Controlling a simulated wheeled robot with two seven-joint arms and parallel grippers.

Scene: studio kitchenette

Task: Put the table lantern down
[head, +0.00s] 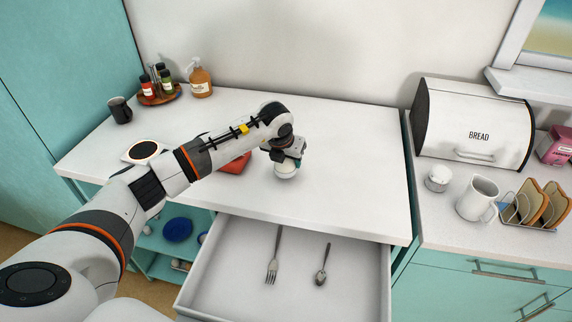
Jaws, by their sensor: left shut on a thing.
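My left gripper (287,160) is over the white worktop (350,160), pointing down, and shut on the table lantern (286,171). Only the lantern's pale rounded lower part shows below the fingers, and my gripper hides the rest. The lantern looks upright, at or just above the worktop; I cannot tell whether it touches. My right gripper is not in view.
An open drawer (215,285) with a fork (273,262) and a spoon (322,267) juts out below the worktop. A red thing (236,165) lies partly behind my left arm. The worktop right of the lantern is clear. A bread bin (473,125) stands further right.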

